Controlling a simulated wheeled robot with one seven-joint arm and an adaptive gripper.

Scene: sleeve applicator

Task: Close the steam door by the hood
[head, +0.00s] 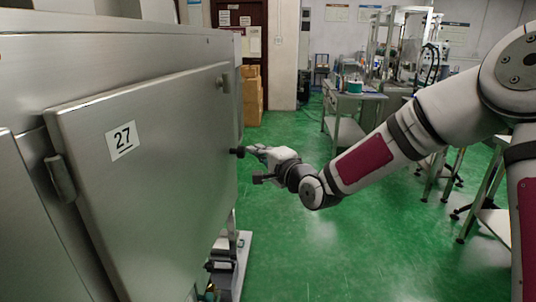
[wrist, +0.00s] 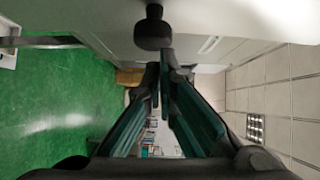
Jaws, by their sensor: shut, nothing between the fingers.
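The steam door (head: 160,170) is a large flat grey metal panel marked 27 on the left in the head view. Its face stands out from the machine front, but I cannot tell how wide any gap is. A dark round knob (head: 237,152) sticks out near its right edge; a dark knob also shows in the wrist view (wrist: 153,32). My gripper (head: 254,150) is beside the door's right edge, close to the knob. In the wrist view its fingers (wrist: 160,78) are together and empty, with tips just short of the knob; contact is unclear.
The hood is the grey metal machine body (head: 120,45) above and behind the door. A grey worktable (head: 352,100) stands farther back. Green floor (head: 320,250) is clear right of the door.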

